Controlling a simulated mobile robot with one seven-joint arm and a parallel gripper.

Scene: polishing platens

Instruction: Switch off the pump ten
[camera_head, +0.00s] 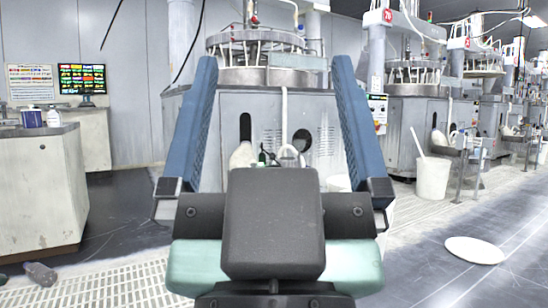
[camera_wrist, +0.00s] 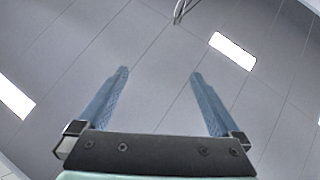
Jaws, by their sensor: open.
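My gripper (camera_head: 275,62) is in the middle of the head view, its two blue fingers spread wide with nothing between them. The fingers also show apart and empty in the wrist view (camera_wrist: 160,73). Beyond them stands a large grey polishing machine (camera_head: 258,110) with a round top and a cabinet below; the fingers cover part of its front. I cannot make out a pump marked ten or its switch. A second machine (camera_head: 415,115) stands to the right, with a red number sign (camera_head: 387,16) above it and a small control panel (camera_head: 377,110) at its left.
A pale counter (camera_head: 40,190) stands at left, with bottles on top. A dark bottle (camera_head: 40,273) lies on the floor near it. A white bucket (camera_head: 433,178) and a white disc (camera_head: 474,250) are at right. The wrist view shows grey panels with bright lights (camera_wrist: 232,51).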

